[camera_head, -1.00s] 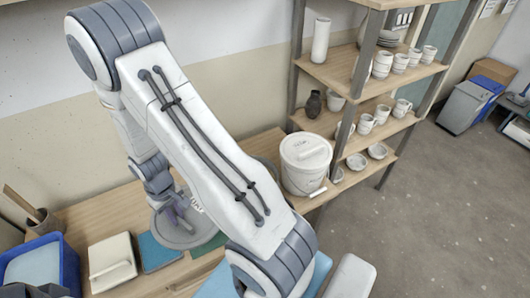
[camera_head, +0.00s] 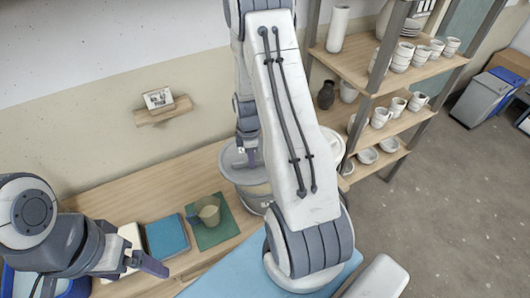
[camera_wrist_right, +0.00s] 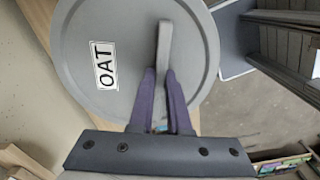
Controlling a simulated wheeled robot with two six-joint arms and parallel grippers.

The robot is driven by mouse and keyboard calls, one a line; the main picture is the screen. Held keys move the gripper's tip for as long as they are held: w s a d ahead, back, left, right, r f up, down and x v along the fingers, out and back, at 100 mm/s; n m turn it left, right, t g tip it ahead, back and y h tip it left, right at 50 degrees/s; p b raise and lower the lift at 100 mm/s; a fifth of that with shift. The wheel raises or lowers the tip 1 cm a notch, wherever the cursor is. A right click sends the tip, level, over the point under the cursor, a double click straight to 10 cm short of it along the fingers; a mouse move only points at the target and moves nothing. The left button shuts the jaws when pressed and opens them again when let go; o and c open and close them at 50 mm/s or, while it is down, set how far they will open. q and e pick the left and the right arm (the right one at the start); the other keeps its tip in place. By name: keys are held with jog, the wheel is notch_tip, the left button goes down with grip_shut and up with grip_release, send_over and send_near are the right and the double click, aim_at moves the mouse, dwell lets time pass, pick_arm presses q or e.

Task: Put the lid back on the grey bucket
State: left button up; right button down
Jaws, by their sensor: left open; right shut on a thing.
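The grey lid (camera_head: 231,158) is in my right gripper (camera_head: 248,160), at the grey bucket's top in the head view. In the right wrist view, the lid (camera_wrist_right: 85,25) carries a label reading OAT, and the right fingers (camera_wrist_right: 163,92) are closed on its upright handle (camera_wrist_right: 164,45). The grey bucket (camera_head: 257,191) stands on the bench, partly hidden by my right arm. I cannot tell whether the lid touches the rim or hovers just above it. My left gripper (camera_head: 150,264) is open and empty at the lower left, in front of the bench.
A white bucket (camera_head: 335,143) is mostly hidden behind my right arm. Shelves (camera_head: 375,85) with pottery stand right. The back left bench (camera_head: 140,185) is clear.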

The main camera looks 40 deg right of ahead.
jog(key=d+n, duration=0.1)
jog(key=d, duration=0.1)
jog(key=s+d+n, duration=0.1)
jog(key=d+n, duration=0.1)
jog(key=shift+s+d+n, duration=0.15)
jog(key=shift+d+n, duration=0.1)
jog(key=shift+n, duration=0.05)
notch_tip(320, 180, down, 5)
jog(key=b, duration=0.3)
jog(key=shift+b, duration=0.4)
jog(key=shift+f+b, duration=0.45)
jog(key=shift+f, duration=0.2)
jog(key=shift+f+b, duration=0.5)
jog(key=shift+f, duration=0.3)
dwell(1.1)
jog(key=c, duration=0.8)
grip_release()
jog(key=o, duration=0.5)
